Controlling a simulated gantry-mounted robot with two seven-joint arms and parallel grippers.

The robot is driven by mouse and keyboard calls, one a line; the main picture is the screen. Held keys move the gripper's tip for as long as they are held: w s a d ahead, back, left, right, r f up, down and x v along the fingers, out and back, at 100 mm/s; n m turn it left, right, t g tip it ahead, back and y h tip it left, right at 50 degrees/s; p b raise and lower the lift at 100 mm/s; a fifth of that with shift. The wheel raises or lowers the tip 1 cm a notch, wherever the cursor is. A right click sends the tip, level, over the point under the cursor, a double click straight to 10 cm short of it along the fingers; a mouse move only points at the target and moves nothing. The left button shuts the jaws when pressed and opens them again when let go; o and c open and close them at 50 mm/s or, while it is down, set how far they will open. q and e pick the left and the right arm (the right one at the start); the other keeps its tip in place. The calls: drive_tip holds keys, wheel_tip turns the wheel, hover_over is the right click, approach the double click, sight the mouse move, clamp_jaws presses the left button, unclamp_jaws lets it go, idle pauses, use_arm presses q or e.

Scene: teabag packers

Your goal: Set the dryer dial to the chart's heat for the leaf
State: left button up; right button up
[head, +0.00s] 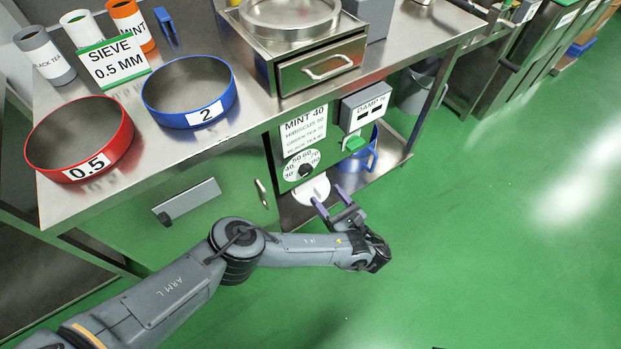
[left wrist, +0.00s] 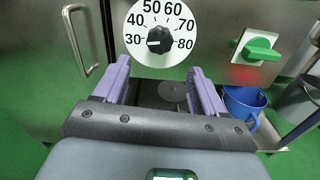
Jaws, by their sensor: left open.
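A green switch (head: 355,144) sits right of the dial, under a DAMP % display (head: 366,106) showing dashes. A blue jug (head: 362,155) stands on the low shelf. A drawer (head: 320,66), sieves and leaf canisters are on the steel counter. The floor at right is clear.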

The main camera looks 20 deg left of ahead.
sight(308, 174)
use_arm(q)
drive_tip(key=b+x, duration=0.4)
drive_tip(key=x, duration=0.3)
drive_tip(key=shift+w+a+f+b, duration=0.1)
drive_tip(key=shift+a+f+b, duration=0.1)
drive_tip(key=shift+a+b, duration=0.1)
drive_tip(key=shift+w+a+r, duration=0.1)
drive_tip(key=shift+w+a, duration=0.3)
drive_tip(key=shift+a, duration=0.15)
